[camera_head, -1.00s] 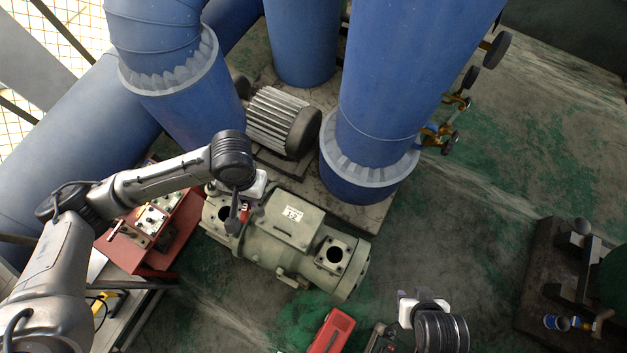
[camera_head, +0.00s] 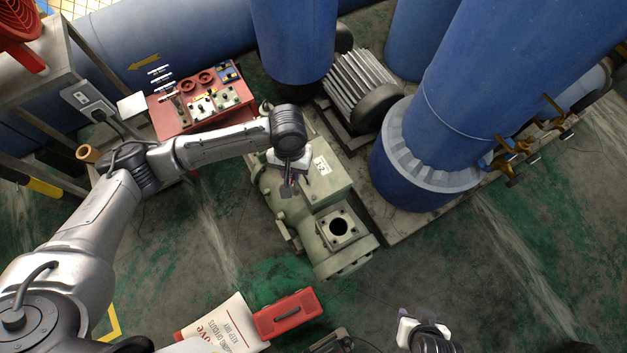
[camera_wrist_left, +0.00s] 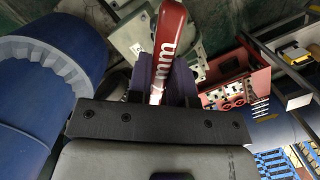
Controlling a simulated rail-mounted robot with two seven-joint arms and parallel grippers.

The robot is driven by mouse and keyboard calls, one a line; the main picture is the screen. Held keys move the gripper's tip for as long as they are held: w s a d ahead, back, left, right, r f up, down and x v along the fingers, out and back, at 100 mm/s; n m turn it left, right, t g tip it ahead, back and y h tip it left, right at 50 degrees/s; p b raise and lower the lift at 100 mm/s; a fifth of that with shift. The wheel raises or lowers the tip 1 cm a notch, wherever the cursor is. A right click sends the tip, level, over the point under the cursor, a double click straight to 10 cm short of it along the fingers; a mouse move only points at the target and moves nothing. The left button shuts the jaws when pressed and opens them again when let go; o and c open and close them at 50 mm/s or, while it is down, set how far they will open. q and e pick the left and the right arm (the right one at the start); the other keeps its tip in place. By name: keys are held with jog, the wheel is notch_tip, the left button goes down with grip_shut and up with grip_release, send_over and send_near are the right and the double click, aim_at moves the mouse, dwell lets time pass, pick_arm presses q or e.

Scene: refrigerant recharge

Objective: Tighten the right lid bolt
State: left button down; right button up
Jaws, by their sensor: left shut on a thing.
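The grey-green compressor (camera_head: 310,185) lies on the floor in the middle of the head view, with a round open port (camera_head: 340,227) on its near end. My left gripper (camera_head: 288,187) is over its far end and hides what is beneath. In the left wrist view my left gripper (camera_wrist_left: 163,85) is shut on a red tool (camera_wrist_left: 170,35) with white lettering, which points away from me. The compressor shows behind the tool in the wrist view (camera_wrist_left: 130,42). I cannot make out the right lid bolt. My right gripper (camera_head: 424,332) is at the bottom edge, jaws unclear.
A red tray of fittings (camera_head: 163,118) stands left of the compressor. Blue pipes (camera_head: 455,90) and a finned motor (camera_head: 355,85) stand behind and to the right. A red box (camera_head: 288,314) and a white printed sack (camera_head: 225,325) lie in front.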

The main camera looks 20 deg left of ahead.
pick_arm(q)
jog(key=w+d+f+n+b, duration=0.1)
jog(key=w+f+b, duration=0.3)
jog(key=f+b, duration=0.7)
jog(key=w+d+f+n+b, duration=0.1)
jog(key=w+f+b, duration=0.3)
jog(key=f+b, duration=0.7)
jog(key=shift+w+d+f+b, duration=0.2)
jog(key=shift+f+b, duration=0.15)
jog(key=shift+f, duration=1.65)
jog(key=shift+d+f, duration=0.1)
jog(key=shift+f, duration=0.05)
jog(key=shift+f, duration=0.1)
